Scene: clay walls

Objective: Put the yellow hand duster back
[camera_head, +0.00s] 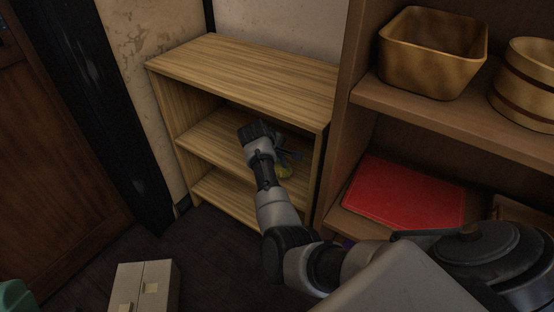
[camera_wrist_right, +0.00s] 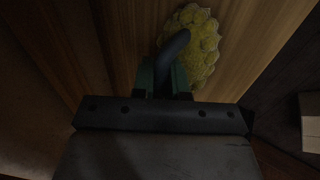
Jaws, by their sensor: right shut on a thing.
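The yellow hand duster has a fluffy yellow head (camera_wrist_right: 197,42) and a dark curved handle (camera_wrist_right: 172,52). In the right wrist view, my right gripper (camera_wrist_right: 165,80) is shut on the handle, with the head beyond the fingers against light wood. The arm hides part of the shelf's inside. I cannot tell whether the duster touches a board. My left gripper is not in view.
A taller brown shelf (camera_head: 348,110) stands right of the small one, with a wooden bowl (camera_head: 432,55), a wooden tub (camera_head: 527,88) and a red flat item (camera_head: 405,195). A pale box (camera_head: 143,287) is on the floor at lower left. The small shelf's top is bare.

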